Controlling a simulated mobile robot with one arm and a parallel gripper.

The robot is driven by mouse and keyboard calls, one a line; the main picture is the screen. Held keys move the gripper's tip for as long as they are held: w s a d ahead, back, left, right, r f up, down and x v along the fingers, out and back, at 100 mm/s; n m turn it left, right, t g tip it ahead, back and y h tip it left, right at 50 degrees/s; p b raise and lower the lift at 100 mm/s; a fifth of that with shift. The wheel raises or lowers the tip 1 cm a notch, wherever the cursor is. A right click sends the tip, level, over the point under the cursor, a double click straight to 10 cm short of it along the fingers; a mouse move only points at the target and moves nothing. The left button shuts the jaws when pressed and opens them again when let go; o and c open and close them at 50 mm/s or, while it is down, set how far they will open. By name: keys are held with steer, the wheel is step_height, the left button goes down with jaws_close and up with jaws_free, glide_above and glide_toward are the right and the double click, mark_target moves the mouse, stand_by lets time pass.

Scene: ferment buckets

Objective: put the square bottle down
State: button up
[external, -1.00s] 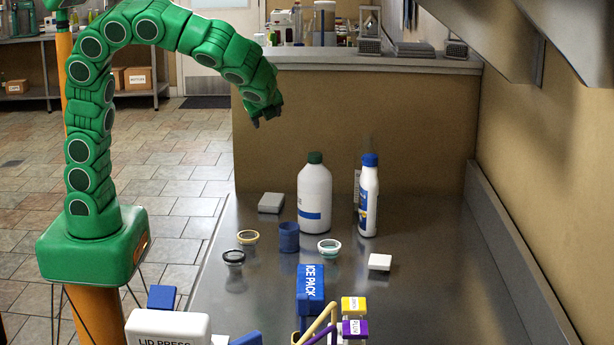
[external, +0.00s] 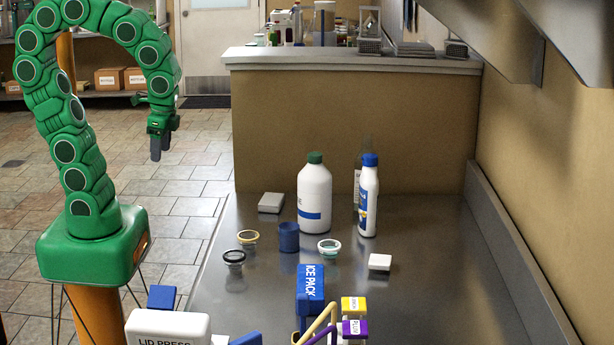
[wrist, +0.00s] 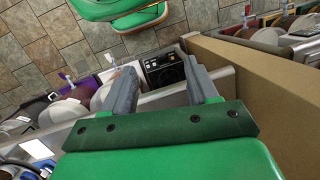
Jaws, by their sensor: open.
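My gripper (external: 160,147) hangs in the air left of the steel table, over the tiled floor in the external view. In the wrist view its two grey fingers (wrist: 158,78) stand apart with nothing held between them. A large white bottle with a green cap (external: 314,197) stands upright on the table. A slimmer white bottle with a blue cap (external: 369,200) stands upright to its right. I cannot tell which of these is the square bottle.
Small jars, a blue cup (external: 289,237), a grey block (external: 271,203) and a white block (external: 380,262) stand around the bottles. The blue ice pack (external: 310,290) and the lid press (external: 168,328) are at the front. The table's right side is mostly clear.

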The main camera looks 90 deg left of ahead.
steer(key=s+d+n+h, duration=0.1)
steer(key=s+d, duration=0.3)
steer(key=shift+s+f+h, duration=0.25)
steer(key=shift+f+h, duration=0.1)
steer(key=shift+h, duration=0.05)
steer(key=shift+o, duration=0.3)
stand_by(0.3)
steer(key=shift+o, duration=1.2)
steer(key=shift+w+r, duration=0.1)
steer(key=shift+w, duration=0.05)
steer(key=o, duration=0.5)
steer(key=shift+w+d+r, duration=0.15)
steer(key=shift+w+r, duration=0.2)
steer(key=shift+w, duration=0.2)
steer(key=shift+w+d+r, duration=0.1)
steer(key=shift+w+r, duration=0.2)
steer(key=shift+w, duration=0.25)
steer(key=w+d+r+t, duration=0.1)
steer(key=w+d+r, duration=0.35)
steer(key=w, duration=0.45)
steer(key=w+d+r, duration=0.3)
steer(key=w+r, duration=0.2)
steer(key=w, duration=0.4)
steer(key=w+d+r+t, duration=0.1)
steer(key=w+d+r, duration=0.25)
steer(key=w, duration=0.55)
steer(key=shift+a+f, duration=0.1)
steer(key=shift+f, duration=4.6)
